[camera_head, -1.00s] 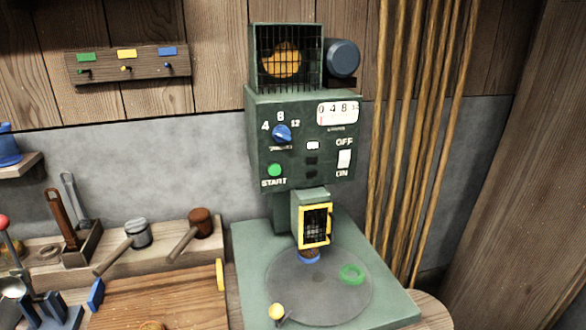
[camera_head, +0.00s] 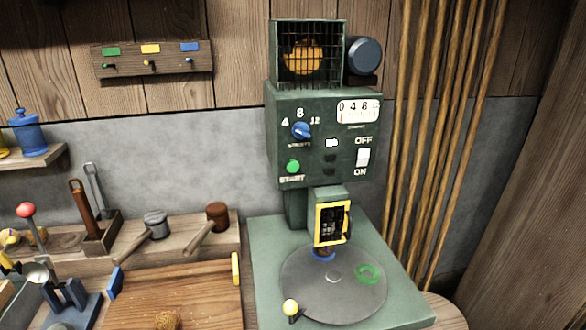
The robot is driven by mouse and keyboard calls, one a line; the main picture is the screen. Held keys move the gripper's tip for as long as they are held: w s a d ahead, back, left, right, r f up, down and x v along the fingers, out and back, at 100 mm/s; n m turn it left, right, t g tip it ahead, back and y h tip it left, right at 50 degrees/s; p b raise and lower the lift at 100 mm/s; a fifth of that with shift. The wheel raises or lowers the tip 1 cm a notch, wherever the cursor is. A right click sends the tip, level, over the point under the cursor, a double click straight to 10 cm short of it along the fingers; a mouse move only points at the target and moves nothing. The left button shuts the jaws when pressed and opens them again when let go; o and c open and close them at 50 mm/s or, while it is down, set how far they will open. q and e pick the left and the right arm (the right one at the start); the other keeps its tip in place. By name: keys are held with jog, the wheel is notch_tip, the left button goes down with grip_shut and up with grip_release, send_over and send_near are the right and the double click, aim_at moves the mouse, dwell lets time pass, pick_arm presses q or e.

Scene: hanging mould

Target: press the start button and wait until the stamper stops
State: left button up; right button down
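The green stamper machine (camera_head: 315,105) stands at the middle right. Its round green start button (camera_head: 293,166) is at the lower left of the front panel, above the word START. A blue knob (camera_head: 300,130) sits among the marks 4, 8 and 12. A white OFF/ON switch (camera_head: 363,157) is at the panel's right, and a counter dial (camera_head: 358,111) is at the top right. Neither of my grippers shows.
A wooden board (camera_head: 185,293) lies left of the machine with a brown round piece (camera_head: 167,320) on it. Wooden poles (camera_head: 435,140) rise at the right. A hook rack (camera_head: 151,60) hangs on the wall.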

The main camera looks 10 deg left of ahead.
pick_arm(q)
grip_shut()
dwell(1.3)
